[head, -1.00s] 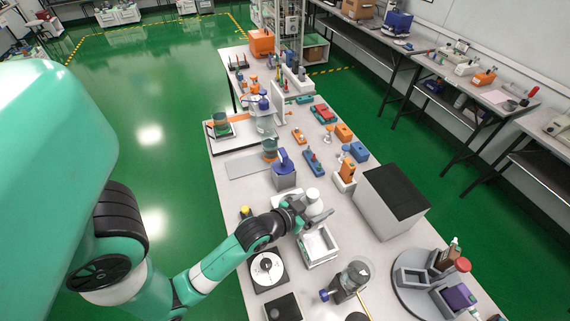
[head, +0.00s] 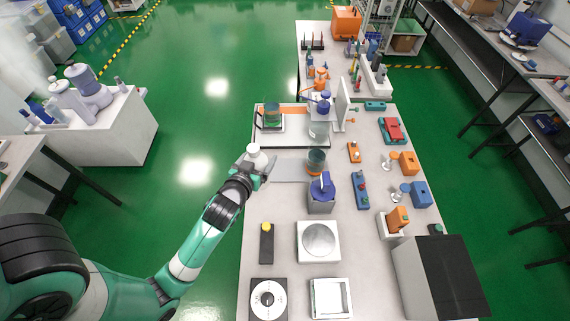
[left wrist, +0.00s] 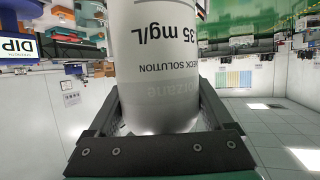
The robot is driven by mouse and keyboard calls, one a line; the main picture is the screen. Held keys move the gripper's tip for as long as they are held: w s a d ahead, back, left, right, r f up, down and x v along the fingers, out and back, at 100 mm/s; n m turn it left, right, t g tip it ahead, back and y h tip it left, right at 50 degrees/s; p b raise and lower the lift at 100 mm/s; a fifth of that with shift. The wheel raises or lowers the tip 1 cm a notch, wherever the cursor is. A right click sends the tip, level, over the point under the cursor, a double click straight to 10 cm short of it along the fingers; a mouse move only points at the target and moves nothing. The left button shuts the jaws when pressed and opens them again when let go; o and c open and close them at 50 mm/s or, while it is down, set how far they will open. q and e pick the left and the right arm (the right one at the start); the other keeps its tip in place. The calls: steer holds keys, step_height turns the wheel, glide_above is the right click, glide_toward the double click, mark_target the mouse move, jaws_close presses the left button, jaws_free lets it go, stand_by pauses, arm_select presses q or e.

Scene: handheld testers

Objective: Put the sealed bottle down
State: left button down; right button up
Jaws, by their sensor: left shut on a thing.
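The sealed bottle (head: 254,155) is white, with a label reading "CHECK SOLUTION" and "35 mg/L" upside down in the left wrist view (left wrist: 165,60). My left gripper (head: 258,165) is shut on it, with a finger on each side of the bottle in the left wrist view. In the head view the bottle is at the left edge of the workbench, beside a flat grey plate (head: 290,170). The gripper hides its lower part, and I cannot tell its height above the bench. My right gripper is not in view.
A white balance with a round pan (head: 318,240), an open white tray (head: 331,298) and a black-and-white dial device (head: 268,299) stand nearer. A large black-topped box (head: 445,270) is at right.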

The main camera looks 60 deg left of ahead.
arm_select(q)
steer(key=shift+f, duration=0.1)
steer(key=w+a+f+b, duration=0.3)
steer(key=f, duration=0.1)
steer(key=w+a+f+b, duration=0.3)
steer(key=f, duration=0.1)
steer(key=w+a+f+b, duration=0.3)
steer(key=w+f, duration=0.1)
steer(key=f, duration=0.1)
steer(key=shift+w+a, duration=0.1)
steer(key=shift+a, duration=0.1)
steer(key=shift+r, duration=0.1)
steer(key=shift+f, duration=0.2)
jaws_free()
